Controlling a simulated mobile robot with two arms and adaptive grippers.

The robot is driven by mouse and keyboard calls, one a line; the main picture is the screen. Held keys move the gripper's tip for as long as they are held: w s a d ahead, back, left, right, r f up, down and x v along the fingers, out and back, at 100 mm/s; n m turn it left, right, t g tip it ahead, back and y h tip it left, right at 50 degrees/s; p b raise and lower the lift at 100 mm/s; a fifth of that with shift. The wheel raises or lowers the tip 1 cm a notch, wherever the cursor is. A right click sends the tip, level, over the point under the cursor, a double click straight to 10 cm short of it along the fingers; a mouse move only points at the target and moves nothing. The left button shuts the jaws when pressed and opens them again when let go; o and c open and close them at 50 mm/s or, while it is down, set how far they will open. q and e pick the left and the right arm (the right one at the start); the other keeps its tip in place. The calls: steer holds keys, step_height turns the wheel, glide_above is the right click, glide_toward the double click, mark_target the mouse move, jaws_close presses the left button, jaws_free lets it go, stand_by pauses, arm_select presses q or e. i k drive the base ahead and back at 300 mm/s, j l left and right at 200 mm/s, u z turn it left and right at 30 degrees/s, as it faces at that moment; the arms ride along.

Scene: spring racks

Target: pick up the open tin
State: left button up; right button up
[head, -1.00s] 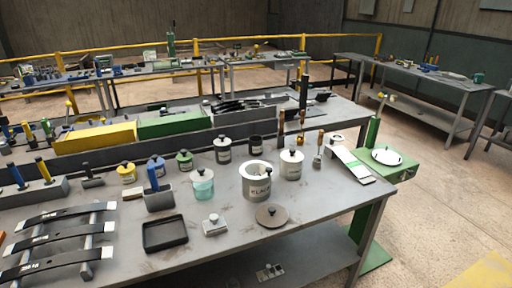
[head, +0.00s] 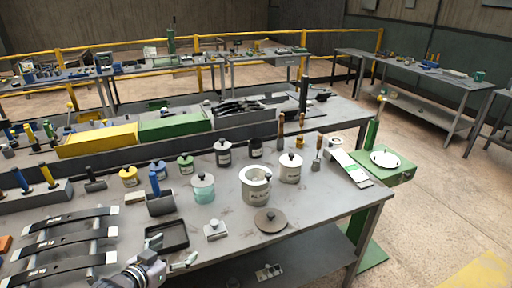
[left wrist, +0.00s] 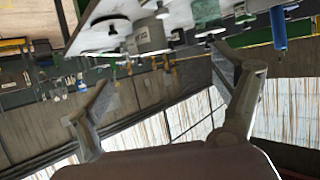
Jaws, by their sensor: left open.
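The open tin (head: 255,197) is a wide, pale grey-white can with dark lettering and no lid on. It stands upright on the near bench, right of centre. A round brown-grey lid with a knob (head: 270,220) lies flat on the bench in front of it. My left gripper (head: 168,252) is at the lower left, over the front of the bench, open and empty, apart from the tin. In the left wrist view the scene is upside down; the open fingers (left wrist: 163,70) frame nothing held, and a pale can, likely this tin (left wrist: 147,36), shows beyond them. My right gripper is not in view.
Lidded jars surround the tin: a white one (head: 291,168) at right and a teal-tinted one (head: 204,190) at left. A black tray (head: 172,237) and a small metal block with a knob (head: 215,230) lie between gripper and tin. The bench's front right is clear.

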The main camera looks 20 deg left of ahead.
mark_target(255, 149)
steer(key=i, duration=1.9)
